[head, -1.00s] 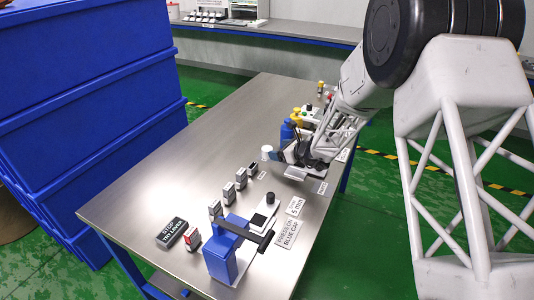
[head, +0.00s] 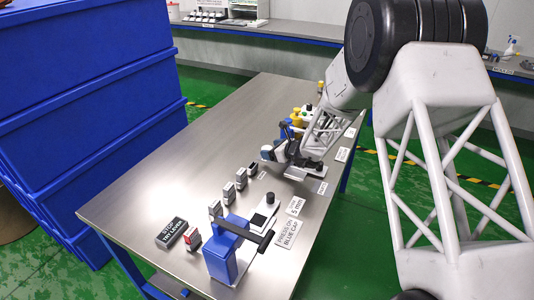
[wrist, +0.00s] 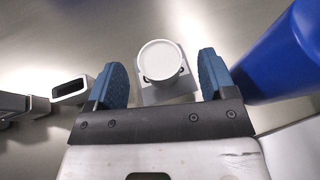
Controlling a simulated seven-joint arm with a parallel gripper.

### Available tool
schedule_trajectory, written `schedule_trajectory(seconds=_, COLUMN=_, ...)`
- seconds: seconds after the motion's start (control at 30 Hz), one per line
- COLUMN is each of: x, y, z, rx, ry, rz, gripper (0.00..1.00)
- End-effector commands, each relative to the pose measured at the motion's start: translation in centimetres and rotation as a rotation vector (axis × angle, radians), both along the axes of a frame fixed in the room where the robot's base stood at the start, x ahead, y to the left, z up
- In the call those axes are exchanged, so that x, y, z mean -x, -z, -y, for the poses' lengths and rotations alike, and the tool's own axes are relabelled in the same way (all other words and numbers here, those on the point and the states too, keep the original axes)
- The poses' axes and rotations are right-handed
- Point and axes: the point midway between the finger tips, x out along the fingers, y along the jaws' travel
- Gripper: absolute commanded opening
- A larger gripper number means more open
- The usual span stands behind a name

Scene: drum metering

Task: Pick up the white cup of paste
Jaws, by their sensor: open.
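The white cup (wrist: 162,60) shows in the wrist view, upright on a small pale block or base, with its round white top facing the camera. My gripper (wrist: 162,72) is open, with one blue finger on each side of the cup. A gap shows between the cup and each finger; the cup sits nearer the fingertips than the palm. In the head view my gripper (head: 272,153) is low over the middle of the metal table (head: 160,165). There the cup is mostly hidden by the gripper, and I cannot make out its edges.
A large blue body (wrist: 285,55) stands close to the right finger. The table's left part is clear.

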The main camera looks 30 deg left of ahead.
Motion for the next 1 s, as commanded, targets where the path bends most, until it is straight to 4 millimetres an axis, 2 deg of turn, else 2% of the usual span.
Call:
schedule_trajectory(seconds=0.3, x=-0.4, y=0.9, z=-2.0, rx=0.001, ry=-0.001, rz=-0.001, gripper=0.77)
schedule_trajectory(seconds=0.87, x=-0.5, y=0.9, z=-2.1, rx=0.001, ry=0.000, rz=0.000, gripper=0.77)
schedule_trajectory(seconds=0.9, x=-0.5, y=0.9, z=-2.1, rx=0.001, ry=0.000, rz=0.000, gripper=0.75)
schedule_trajectory(seconds=1.0, x=-0.5, y=0.9, z=-2.1, rx=0.001, ry=0.000, rz=0.000, gripper=0.60)
